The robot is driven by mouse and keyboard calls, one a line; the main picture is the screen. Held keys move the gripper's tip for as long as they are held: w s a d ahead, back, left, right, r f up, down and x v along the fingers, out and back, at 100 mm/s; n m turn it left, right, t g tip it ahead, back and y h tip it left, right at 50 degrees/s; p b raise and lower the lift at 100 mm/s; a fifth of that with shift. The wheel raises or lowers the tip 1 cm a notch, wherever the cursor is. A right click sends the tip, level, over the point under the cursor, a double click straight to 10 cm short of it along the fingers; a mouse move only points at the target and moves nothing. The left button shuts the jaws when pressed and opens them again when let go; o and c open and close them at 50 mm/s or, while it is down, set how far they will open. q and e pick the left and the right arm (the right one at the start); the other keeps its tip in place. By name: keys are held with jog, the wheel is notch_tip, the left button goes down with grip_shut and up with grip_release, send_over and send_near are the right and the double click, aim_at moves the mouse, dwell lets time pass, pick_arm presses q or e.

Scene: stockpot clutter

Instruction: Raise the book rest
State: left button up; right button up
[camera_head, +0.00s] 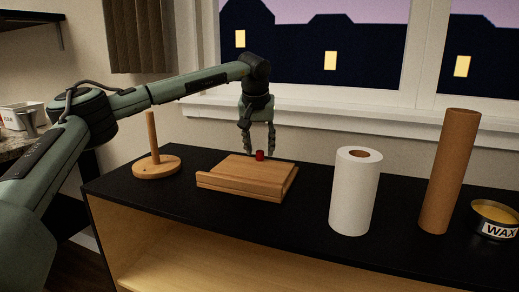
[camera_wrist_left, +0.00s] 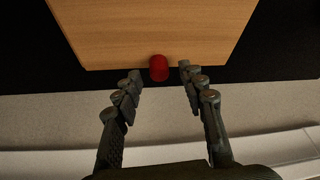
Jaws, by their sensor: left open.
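The book rest is a light wooden board (camera_head: 250,172) with a front lip, lying flat on the black top of a low cabinet. A small red knob (camera_head: 259,155) sits at its back edge. In the left wrist view, the board (camera_wrist_left: 155,25) fills the upper middle and the knob (camera_wrist_left: 159,68) sticks out from its edge. My left gripper (camera_head: 258,150) points down at the back edge of the rest. In the wrist view its open fingertips (camera_wrist_left: 160,74) are on either side of the knob, with gaps showing. My right gripper is not in view.
A wooden stand with an upright peg (camera_head: 155,166) is left of the rest. A paper towel roll (camera_head: 355,195), a brown cardboard tube (camera_head: 448,175) and a wax tin (camera_head: 494,222) stand to the right. The window sill (camera_head: 340,116) runs behind the cabinet top (camera_head: 290,222).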

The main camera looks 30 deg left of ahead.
pick_arm(q)
jog(key=shift+w+f, duration=0.1)
jog(key=shift+f, duration=0.25)
grip_shut()
